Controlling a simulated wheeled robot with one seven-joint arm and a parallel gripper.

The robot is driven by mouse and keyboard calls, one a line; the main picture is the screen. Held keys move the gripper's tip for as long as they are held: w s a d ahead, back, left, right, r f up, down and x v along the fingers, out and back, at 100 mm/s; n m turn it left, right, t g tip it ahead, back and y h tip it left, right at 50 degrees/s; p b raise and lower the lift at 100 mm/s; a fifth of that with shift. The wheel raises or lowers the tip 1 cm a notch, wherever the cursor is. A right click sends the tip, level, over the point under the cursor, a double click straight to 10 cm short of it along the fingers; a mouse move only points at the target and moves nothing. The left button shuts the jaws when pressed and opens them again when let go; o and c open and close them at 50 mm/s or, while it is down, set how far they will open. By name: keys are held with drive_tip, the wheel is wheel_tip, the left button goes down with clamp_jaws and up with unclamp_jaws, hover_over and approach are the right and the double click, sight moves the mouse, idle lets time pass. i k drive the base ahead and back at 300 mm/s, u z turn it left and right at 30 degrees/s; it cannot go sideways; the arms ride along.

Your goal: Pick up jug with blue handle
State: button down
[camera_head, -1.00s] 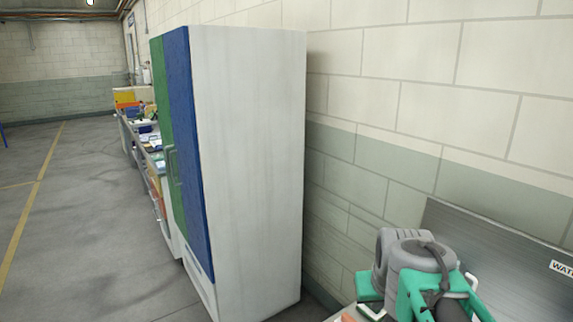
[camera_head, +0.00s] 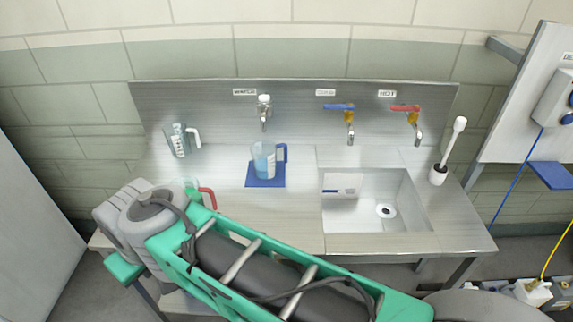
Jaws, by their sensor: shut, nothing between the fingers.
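The jug with the blue handle (camera_head: 263,160) stands upright on a small blue mat (camera_head: 264,182) on the metal sink counter. It is clear with a bluish tint, and its handle is on its right side. A clear jug with a white handle (camera_head: 178,141) stands further left near the back panel. A red handle (camera_head: 207,198), apparently of another jug, shows beside my arm, which hides most of that jug. My green and grey arm crosses the lower left and front of the view. My gripper is not in view.
A sink basin (camera_head: 378,205) is right of the blue mat. Taps labelled water (camera_head: 264,108), cold (camera_head: 346,118) and hot (camera_head: 411,118) jut from the back panel. A white brush (camera_head: 439,173) stands in a holder at the right end. The counter between the left jugs and mat is clear.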

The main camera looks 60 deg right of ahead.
sight(264, 152)
drive_tip(key=z, duration=2.35)
drive_tip(key=k, duration=0.75)
drive_tip(key=u, duration=0.8)
drive_tip(key=i, duration=1.1)
drive_tip(key=z, duration=0.4)
